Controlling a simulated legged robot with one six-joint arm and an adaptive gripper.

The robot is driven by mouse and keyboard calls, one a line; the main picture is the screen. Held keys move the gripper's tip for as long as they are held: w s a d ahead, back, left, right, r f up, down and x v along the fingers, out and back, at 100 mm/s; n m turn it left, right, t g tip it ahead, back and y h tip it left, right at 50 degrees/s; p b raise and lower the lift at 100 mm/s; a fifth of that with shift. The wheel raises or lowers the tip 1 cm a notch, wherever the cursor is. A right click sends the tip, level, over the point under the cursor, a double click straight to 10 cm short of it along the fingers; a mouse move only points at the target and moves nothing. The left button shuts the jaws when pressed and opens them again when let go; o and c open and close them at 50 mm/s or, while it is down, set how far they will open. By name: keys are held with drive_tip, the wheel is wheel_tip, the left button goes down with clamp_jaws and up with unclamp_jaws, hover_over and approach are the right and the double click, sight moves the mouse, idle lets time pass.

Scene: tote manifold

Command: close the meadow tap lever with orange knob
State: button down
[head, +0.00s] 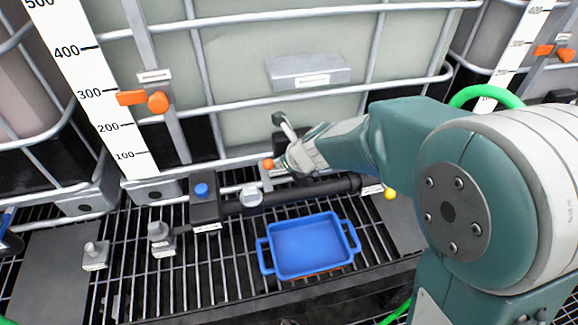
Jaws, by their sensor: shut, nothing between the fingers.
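The orange knob (268,164) shows as a small ball at the tote's lower front, above the dark pipe. It is just left of my gripper (286,160). My gripper comes in from the right, shut and empty, with its tip beside or touching the knob; I cannot tell which. The lever's stem and the tap body are mostly hidden behind my gripper, so the lever's angle is unclear. The name labels are too small to read.
A dark pipe (310,190) with a blue knob (201,190) runs below. A yellow ball (390,194) is at its right end. A blue tray (306,247) sits on the grating in front. Tote cage bars (300,95) stand behind.

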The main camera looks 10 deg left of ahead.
drive_tip(key=shift+w+a, duration=0.55)
drive_tip(key=shift+a, duration=0.25)
idle(0.4)
